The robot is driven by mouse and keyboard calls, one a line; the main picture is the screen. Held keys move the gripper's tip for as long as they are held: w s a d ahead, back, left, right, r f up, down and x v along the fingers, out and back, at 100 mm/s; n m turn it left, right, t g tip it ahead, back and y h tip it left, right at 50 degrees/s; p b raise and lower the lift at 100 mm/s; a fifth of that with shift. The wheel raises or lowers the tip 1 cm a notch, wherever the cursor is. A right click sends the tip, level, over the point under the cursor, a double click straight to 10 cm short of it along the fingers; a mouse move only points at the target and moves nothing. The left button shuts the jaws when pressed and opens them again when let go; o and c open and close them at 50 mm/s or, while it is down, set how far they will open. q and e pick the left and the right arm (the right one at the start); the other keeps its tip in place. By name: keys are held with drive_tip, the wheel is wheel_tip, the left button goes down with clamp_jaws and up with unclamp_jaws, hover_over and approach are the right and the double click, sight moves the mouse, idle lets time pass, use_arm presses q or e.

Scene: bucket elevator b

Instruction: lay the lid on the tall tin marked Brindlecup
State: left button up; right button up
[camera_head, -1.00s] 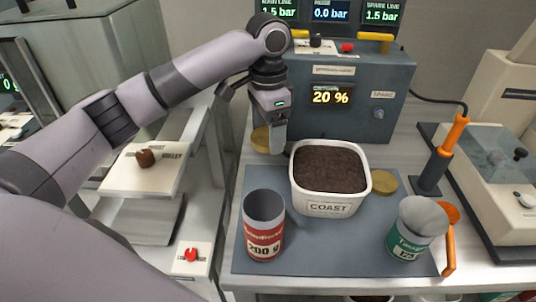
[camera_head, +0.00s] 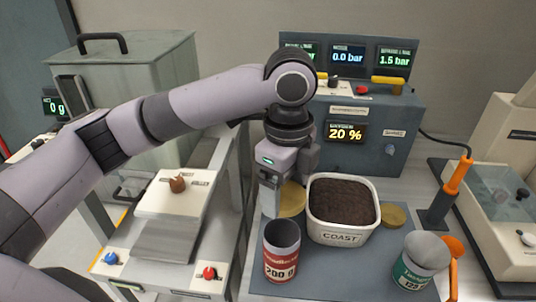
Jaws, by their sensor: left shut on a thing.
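The tall tin (camera_head: 281,262) with a red label reading 200 g stands upright and open on the blue-grey mat; its name is too small to read surely. My left gripper (camera_head: 271,203) is shut on a gold round lid (camera_head: 292,201), just behind the tall tin and left of the white tub. The fingers partly cover the lid, and its height above the mat is hard to tell. A second gold disc (camera_head: 393,216) lies on the mat right of the tub. My right gripper is not in view.
A white tub (camera_head: 340,239) marked COAST, full of dark grounds, stands beside the tall tin. A shorter green-labelled tin (camera_head: 414,275) stands at the front right. The gauge box (camera_head: 365,150) is behind. An orange-handled tool (camera_head: 456,178) stands right. A scale (camera_head: 165,196) holds a brown object.

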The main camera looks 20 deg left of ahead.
sight(283, 215)
use_arm(q)
drive_tip(key=shift+s+d+m, duration=0.2)
drive_tip(key=shift+s+m, duration=0.3)
drive_tip(key=shift+s, duration=0.15)
drive_tip(key=shift+s+f, duration=0.15)
drive_tip(key=shift+s, duration=0.1)
drive_tip(key=shift+f, duration=0.75)
wheel_tip(283, 215, down, 3)
drive_tip(key=b, duration=0.3)
drive_tip(key=shift+w, duration=0.1)
drive_tip(key=shift+f, duration=0.75)
drive_tip(key=shift+p, duration=1.45)
drive_tip(key=shift+f, duration=0.7)
idle(0.4)
